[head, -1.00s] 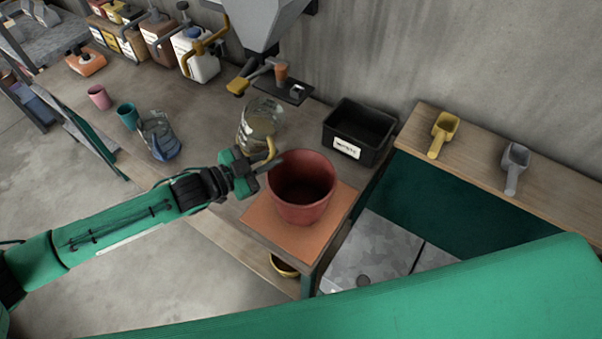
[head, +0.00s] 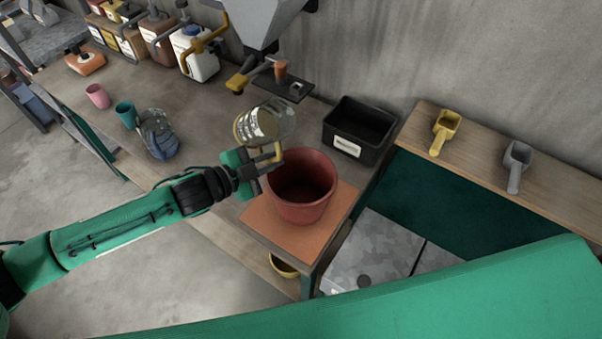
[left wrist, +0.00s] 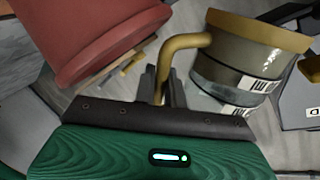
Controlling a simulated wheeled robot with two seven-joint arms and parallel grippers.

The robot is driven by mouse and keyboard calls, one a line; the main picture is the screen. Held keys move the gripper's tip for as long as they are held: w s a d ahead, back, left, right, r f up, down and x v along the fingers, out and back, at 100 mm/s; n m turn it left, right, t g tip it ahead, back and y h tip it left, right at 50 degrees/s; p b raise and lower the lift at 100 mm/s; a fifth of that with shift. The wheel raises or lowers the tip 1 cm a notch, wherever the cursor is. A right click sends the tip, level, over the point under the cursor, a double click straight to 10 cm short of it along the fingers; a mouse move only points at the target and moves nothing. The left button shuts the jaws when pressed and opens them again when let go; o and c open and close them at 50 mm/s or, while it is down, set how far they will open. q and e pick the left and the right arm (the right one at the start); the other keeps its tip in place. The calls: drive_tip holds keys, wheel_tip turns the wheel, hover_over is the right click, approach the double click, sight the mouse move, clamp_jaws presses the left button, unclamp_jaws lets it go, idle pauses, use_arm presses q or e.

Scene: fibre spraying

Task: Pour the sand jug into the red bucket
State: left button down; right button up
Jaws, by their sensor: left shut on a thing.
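The sand jug (head: 268,124) is a clear vessel with a tan handle and rim, held by my left gripper (head: 268,160) at its handle. It is tilted toward the right, just behind and left of the red bucket's rim. The red bucket (head: 303,208) stands upright on an orange mat. In the left wrist view the jug (left wrist: 235,72) is at right, with its handle between the fingers (left wrist: 165,88), and the bucket (left wrist: 85,35) is at upper left. No stream from the jug is visible. My right gripper is not in view.
A black labelled bin (head: 360,128) stands behind and right of the bucket. A grey hopper (head: 262,20) hangs at the back, with a dark plate (head: 284,90) below. Pink (head: 98,95) and teal (head: 126,114) cups and a clear jug (head: 158,135) stand left. Two scoops lie on the right ledge (head: 480,150).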

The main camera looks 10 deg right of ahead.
use_arm(q)
drive_tip(key=shift+w+a+f+m+b, duration=0.1)
drive_tip(key=shift+w+f+m+b, duration=0.1)
drive_tip(key=shift+f+m+b, duration=0.25)
idle(0.3)
drive_tip(key=shift+w+a+f+m+y+b, duration=0.2)
drive_tip(key=shift+m+y+b, duration=0.1)
drive_tip(key=shift+b, duration=0.2)
drive_tip(key=shift+w+r+m+t, duration=0.1)
drive_tip(key=shift+r+m+t, duration=0.15)
drive_tip(key=shift+t, duration=0.05)
drive_tip(key=shift+w+a+r+m, duration=0.15)
drive_tip(key=shift+m, duration=0.25)
idle(0.5)
